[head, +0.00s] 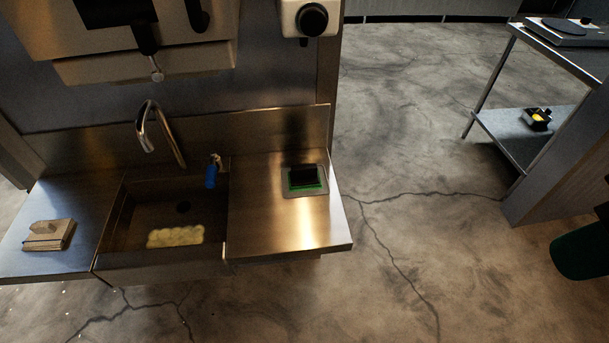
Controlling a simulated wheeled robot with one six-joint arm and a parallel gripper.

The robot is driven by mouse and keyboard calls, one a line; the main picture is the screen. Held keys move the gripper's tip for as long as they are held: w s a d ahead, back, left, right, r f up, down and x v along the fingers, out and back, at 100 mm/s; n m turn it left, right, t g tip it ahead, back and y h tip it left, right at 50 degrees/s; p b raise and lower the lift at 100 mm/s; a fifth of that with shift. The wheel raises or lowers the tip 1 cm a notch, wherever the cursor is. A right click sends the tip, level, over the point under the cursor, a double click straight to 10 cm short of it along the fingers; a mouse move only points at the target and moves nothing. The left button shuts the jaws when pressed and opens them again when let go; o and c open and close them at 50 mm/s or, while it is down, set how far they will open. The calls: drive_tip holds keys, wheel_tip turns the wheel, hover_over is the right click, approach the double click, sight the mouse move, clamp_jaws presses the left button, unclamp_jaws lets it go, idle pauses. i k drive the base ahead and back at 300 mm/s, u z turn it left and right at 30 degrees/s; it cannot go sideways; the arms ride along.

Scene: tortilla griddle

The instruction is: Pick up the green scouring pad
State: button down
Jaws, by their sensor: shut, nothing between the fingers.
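The green scouring pad (307,187) lies on the right part of the steel counter. Its green shows as a thin border around a dark block-like shape (303,174). I cannot tell whether that dark shape rests on the pad or is part of it. The pad sits on a flat grey tray or plate (318,193) near the counter's right edge. My gripper is not in view.
A sink (165,215) with a yellow sponge-like slab (175,237) lies left of the pad. A curved faucet (160,130) and a blue-handled item (211,175) stand nearby. A wrapped tan bundle (48,235) sits far left.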

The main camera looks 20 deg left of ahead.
sight(302, 177)
drive_tip(key=u, duration=1.15)
drive_tip(key=i, duration=0.55)
drive_tip(key=u, duration=0.45)
